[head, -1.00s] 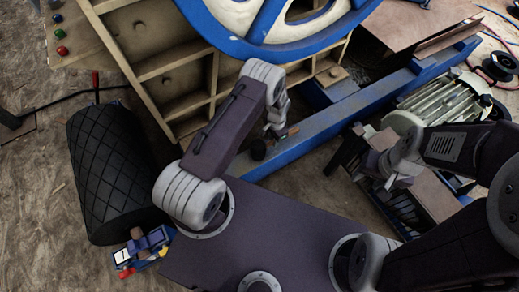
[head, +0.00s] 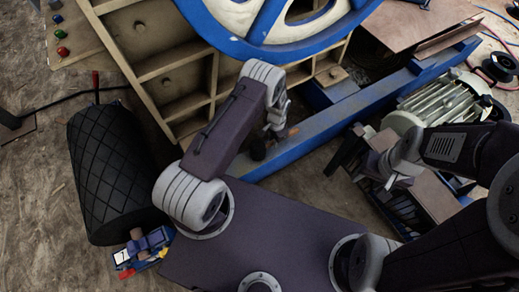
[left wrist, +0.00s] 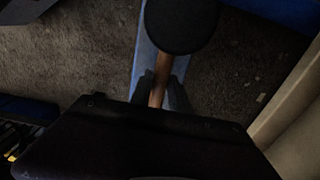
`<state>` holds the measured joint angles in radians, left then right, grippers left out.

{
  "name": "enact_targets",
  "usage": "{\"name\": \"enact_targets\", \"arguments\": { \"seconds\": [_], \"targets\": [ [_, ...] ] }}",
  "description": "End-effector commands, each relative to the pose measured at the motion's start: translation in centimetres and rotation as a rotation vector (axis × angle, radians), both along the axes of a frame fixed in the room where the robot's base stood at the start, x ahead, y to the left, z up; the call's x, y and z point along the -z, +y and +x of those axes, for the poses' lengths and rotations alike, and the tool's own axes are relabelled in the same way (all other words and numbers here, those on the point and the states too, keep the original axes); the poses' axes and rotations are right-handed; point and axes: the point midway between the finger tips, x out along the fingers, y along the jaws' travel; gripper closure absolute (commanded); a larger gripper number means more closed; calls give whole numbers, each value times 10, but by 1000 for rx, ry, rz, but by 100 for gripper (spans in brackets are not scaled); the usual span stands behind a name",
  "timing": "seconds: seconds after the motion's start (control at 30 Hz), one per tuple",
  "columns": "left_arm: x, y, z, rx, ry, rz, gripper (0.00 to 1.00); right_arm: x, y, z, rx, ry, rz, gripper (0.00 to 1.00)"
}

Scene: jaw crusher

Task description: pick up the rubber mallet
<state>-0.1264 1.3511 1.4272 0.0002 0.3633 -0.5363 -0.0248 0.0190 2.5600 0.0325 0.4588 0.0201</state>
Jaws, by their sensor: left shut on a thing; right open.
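The rubber mallet has a round black head and a brown wooden handle. In the left wrist view its head (left wrist: 180,24) is at the top and its handle (left wrist: 160,78) runs down between my fingers. My left gripper (left wrist: 160,92) is shut on the handle, just below the head. In the head view my left gripper (head: 270,138) is at the blue beam, with the dark mallet head (head: 257,150) partly hidden beside it. The orange-brown handle end (head: 293,131) shows to its right. My right gripper (head: 345,158) is open and empty at the right.
The blue frame beam (head: 325,128) runs diagonally under the mallet. The crusher's flywheel (head: 275,25) and ribbed tan body (head: 165,75) stand behind. A black ridged roller (head: 108,175) is at left. A finned motor (head: 440,105) is at right.

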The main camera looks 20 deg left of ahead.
Motion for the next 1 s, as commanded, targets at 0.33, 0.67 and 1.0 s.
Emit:
{"name": "enact_targets", "arguments": {
  "seconds": [0.33,0.67,1.0],
  "targets": [
    [0,0,0,0,0,0,100,0,0,0,0,0,0,55],
    [-1,0,0,0,0,0,100,-1,0,0,0,0,0,55],
    [-48,0,1,0,-2,0,100,-31,0,0,0,0,0,55]
  ]
}}
